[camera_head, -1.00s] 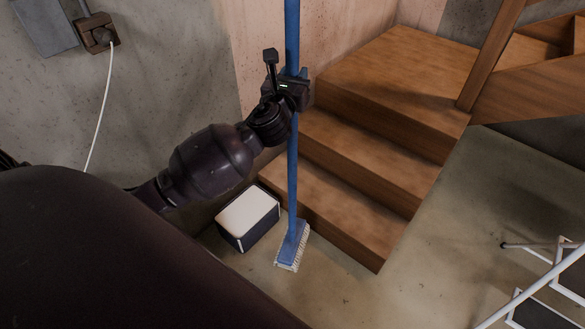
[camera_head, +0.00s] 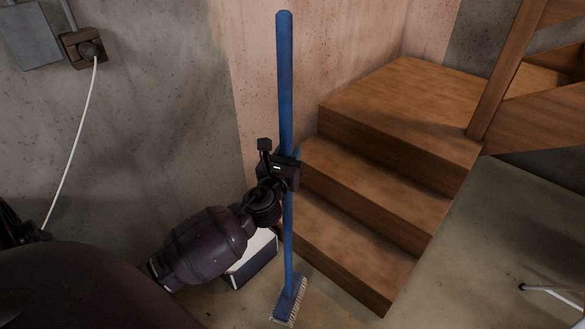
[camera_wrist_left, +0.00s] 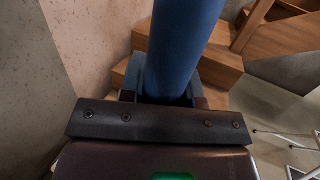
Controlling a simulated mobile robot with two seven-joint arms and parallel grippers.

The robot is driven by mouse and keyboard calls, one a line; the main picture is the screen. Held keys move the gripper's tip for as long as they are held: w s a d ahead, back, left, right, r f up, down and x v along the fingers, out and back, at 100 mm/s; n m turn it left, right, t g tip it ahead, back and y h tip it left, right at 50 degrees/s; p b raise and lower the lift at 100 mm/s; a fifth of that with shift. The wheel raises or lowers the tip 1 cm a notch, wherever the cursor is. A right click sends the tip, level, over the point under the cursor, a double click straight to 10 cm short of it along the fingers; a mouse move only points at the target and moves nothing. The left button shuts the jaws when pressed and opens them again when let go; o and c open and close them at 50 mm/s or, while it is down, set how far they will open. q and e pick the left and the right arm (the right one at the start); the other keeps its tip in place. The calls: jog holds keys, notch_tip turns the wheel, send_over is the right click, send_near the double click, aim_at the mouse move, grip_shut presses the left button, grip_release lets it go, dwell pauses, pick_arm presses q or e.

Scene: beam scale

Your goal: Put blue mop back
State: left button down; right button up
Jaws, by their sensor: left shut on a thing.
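The blue mop (camera_head: 286,85) stands nearly upright, with its brush-like head (camera_head: 289,300) low near the floor in front of the wooden steps. I cannot tell whether the head touches the floor. My left gripper (camera_head: 290,170) is shut around the middle of the mop's handle. In the left wrist view the thick blue handle (camera_wrist_left: 182,45) rises between the fingers of the left gripper (camera_wrist_left: 165,95). My right gripper is not in view.
Wooden steps (camera_head: 370,205) stand to the right of the mop. A white-topped dark box (camera_head: 255,262) sits behind my left arm, partly hidden. A wall socket with a white cable (camera_head: 88,50) is at upper left. A white metal frame (camera_head: 550,290) is at lower right.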

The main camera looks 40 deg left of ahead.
pick_arm(q)
notch_tip(320, 180, down, 4)
jog(key=shift+r+b, duration=0.1)
jog(key=shift+b, duration=0.9)
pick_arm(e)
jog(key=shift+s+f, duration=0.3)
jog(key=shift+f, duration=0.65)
pick_arm(q)
jog(key=shift+f, duration=0.2)
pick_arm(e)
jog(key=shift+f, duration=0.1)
pick_arm(q)
jog(key=c, duration=0.8)
grip_release()
jog(key=shift+f, duration=0.1)
jog(key=shift+c, duration=0.2)
